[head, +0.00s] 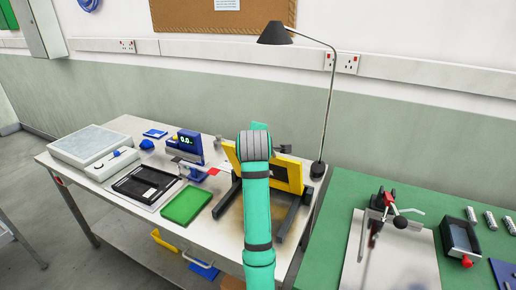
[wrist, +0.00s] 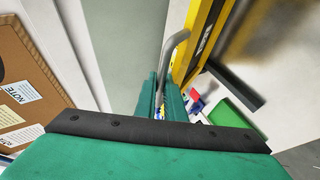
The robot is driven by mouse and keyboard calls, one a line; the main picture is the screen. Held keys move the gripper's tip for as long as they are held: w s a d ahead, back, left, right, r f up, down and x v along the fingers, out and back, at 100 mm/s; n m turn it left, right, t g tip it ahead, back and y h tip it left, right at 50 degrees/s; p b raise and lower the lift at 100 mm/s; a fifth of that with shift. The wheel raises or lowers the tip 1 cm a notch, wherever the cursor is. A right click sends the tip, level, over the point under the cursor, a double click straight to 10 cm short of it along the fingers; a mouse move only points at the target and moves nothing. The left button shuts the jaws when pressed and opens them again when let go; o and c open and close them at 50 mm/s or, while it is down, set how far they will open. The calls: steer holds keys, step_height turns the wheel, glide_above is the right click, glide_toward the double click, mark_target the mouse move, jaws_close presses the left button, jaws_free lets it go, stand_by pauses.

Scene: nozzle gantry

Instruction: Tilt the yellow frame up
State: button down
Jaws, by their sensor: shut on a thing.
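The yellow frame (head: 294,171) with a dark inner panel is at the right end of the white bench, partly hidden behind my arm. It stands tilted up at the back of dark base rails (head: 288,219); its exact angle is unclear. In the wrist view the frame (wrist: 198,45) runs along the upper middle, with a grey bent handle (wrist: 172,58) beside it. My gripper (wrist: 158,97) has its teal fingers shut on this handle. In the head view my arm hides most of the fingers and the handle.
A thin black lamp (head: 329,105) stands close right of the frame. A green tray (head: 186,205), a black tray (head: 146,187) and a blue gauge (head: 186,146) are to the left. A green table (head: 330,247) with a clamp fixture (head: 385,212) is at right.

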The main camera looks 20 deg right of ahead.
steer(key=shift+d, duration=0.15)
steer(key=c, duration=1.8)
jaws_free()
steer(key=shift+c, duration=0.2)
steer(key=shift+s+f, duration=0.1)
steer(key=shift+f, duration=0.05)
steer(key=v, duration=1.1)
steer(key=shift+r, duration=0.25)
